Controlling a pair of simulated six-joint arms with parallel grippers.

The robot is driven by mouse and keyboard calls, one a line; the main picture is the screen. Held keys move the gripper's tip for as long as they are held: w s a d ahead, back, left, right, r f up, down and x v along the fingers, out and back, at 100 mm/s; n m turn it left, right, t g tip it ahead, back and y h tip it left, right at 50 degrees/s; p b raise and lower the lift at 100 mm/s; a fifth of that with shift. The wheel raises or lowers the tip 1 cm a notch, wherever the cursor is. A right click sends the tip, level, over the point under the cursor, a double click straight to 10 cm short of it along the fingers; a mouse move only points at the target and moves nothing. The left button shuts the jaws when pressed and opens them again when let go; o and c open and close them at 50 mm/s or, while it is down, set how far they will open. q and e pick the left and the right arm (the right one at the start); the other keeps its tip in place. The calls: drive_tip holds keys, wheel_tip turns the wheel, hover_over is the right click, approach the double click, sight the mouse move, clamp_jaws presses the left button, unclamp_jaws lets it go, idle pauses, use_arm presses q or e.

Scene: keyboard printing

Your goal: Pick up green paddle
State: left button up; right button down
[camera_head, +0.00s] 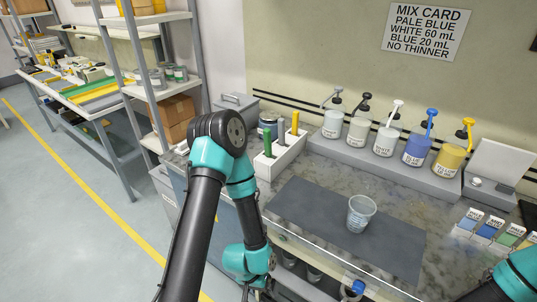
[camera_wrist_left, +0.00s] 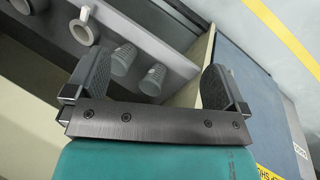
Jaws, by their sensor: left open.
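A green paddle (camera_head: 267,143) stands upright in the white holder (camera_head: 290,157) on the bench, with a grey paddle (camera_head: 281,131) and a yellow paddle (camera_head: 295,123) to its right. My left gripper is low at the bottom of the head view, in front of the bench and below its top, mostly cut off. The green paddle does not show in the left wrist view. Part of my right arm shows at the lower right of the head view; its gripper is not visible.
A clear cup (camera_head: 361,213) stands on the dark mat (camera_head: 310,205). Pump bottles (camera_head: 386,140) line the grey riser behind. Several colour cards stand at right. In the left wrist view, cups (camera_wrist_left: 123,58) and a white ring (camera_wrist_left: 84,30) sit on a shelf (camera_wrist_left: 60,30).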

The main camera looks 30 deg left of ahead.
use_arm(q)
drive_tip(key=shift+c, duration=0.5)
drive_tip(key=c, duration=0.8)
